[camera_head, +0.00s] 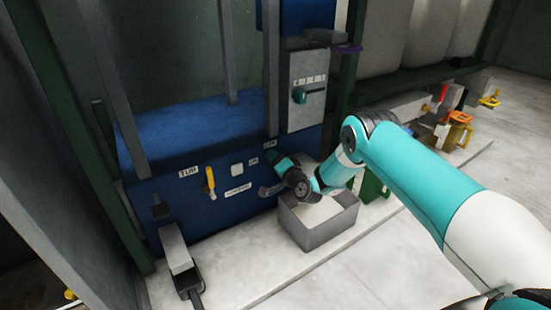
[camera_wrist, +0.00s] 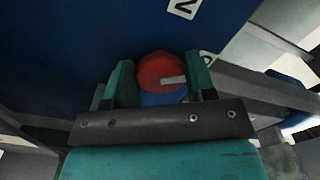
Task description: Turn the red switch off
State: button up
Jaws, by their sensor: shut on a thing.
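The red switch (camera_wrist: 160,70) is a round red knob with a pale mark, on a blue panel; it shows in the wrist view. My gripper (camera_wrist: 160,85) is shut on the red switch, with one teal finger on each side of it. In the head view my gripper (camera_head: 272,190) is at the right part of the blue machine front (camera_head: 215,205), and the red switch is hidden there behind my arm. I cannot tell from these frames how far the switch is turned.
A yellow-handled lever (camera_head: 210,182) and a white square (camera_head: 237,170) are on the panel to the left. A grey open box (camera_head: 315,235) stands on the floor below my wrist. A grey control box with a teal knob (camera_head: 299,95) is above.

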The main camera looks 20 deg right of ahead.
jog(key=m+p, duration=0.1)
jog(key=m, duration=0.4)
jog(key=shift+m, duration=0.3)
jog(key=shift+d, duration=0.1)
dwell(0.4)
jog(key=o, duration=0.9)
jog(key=p+v, duration=1.7)
jog(key=p, duration=0.3)
jog(key=shift+s, duration=0.2)
jog(key=shift+w+r, duration=0.1)
jog(key=shift+r, duration=0.05)
